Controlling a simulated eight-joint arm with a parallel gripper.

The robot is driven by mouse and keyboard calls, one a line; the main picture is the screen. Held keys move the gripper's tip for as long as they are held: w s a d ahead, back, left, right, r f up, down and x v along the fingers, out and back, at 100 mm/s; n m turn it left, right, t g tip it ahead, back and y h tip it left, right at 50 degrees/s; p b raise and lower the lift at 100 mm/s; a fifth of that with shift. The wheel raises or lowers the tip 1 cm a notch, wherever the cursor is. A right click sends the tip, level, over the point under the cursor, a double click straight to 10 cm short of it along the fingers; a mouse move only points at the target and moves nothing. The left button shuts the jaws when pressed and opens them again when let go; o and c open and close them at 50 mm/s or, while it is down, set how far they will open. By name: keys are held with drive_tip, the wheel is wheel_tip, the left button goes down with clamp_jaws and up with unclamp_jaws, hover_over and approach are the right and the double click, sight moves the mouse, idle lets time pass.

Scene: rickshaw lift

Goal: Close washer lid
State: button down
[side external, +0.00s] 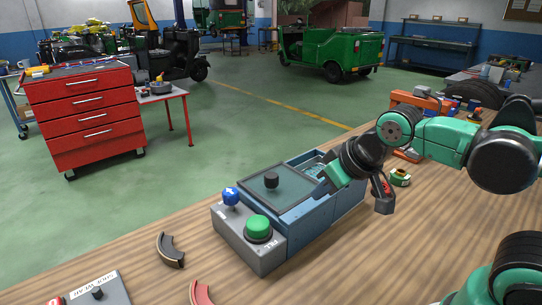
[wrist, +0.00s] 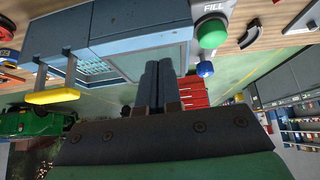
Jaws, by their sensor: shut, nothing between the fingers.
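The washer (side external: 305,222) is a blue-grey box on the wooden bench in the side view; its side also shows at the top of the wrist view (wrist: 120,27). A mesh-like area (side external: 313,168) shows uncovered at the right end. My gripper (side external: 333,174) is shut and empty at that right end, close to the box. In the wrist view its fingers (wrist: 160,70) overlap the washer's edge; whether they touch is unclear.
A grey panel with a green FILL button (side external: 257,228) and blue knob (side external: 231,196) adjoins the washer's left end. A yellow bar handle (wrist: 50,96) is beside the mesh in the wrist view.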

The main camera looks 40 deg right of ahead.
drive_tip(key=w+a+r+m+g+h, duration=0.1)
drive_tip(key=w+a+r+g+h, duration=0.25)
drive_tip(key=w, duration=0.25)
drive_tip(key=m+h, duration=0.3)
approach(264, 188)
drive_tip(key=x, duration=0.4)
drive_tip(key=shift+w+d+f, duration=0.15)
drive_tip(key=shift+w+f, duration=0.05)
drive_tip(key=shift+f, duration=0.05)
drive_tip(key=d, duration=1.3)
drive_tip(key=shift+d, duration=0.35)
drive_tip(key=shift+g, duration=0.25)
